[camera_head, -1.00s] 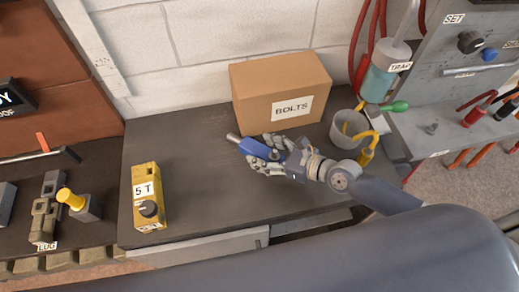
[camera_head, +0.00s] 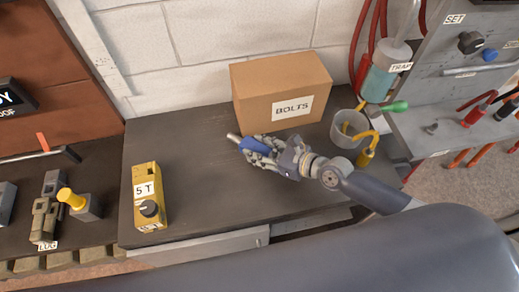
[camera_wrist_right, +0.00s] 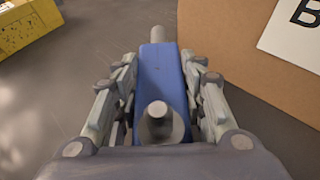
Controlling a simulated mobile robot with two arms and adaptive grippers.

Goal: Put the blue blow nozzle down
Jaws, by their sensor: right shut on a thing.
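The blue blow nozzle (camera_head: 257,149) has a grey metal tip that points up and left in the head view. My right gripper (camera_head: 262,149) is shut on it, in front of the BOLTS box. In the right wrist view the blue nozzle body (camera_wrist_right: 160,85) lies between the two fingers of the right gripper (camera_wrist_right: 163,90), its tip pointing away. The dark bench top (camera_head: 195,185) is beneath it. I cannot tell whether the nozzle touches the bench. My left gripper is not in view.
A cardboard box (camera_head: 255,88) marked BOLTS stands just behind the right gripper. A yellow box (camera_head: 146,180) marked 5 T stands at the left of the bench. A clear cup (camera_head: 348,128) is at the right. The bench between the yellow box and the gripper is clear.

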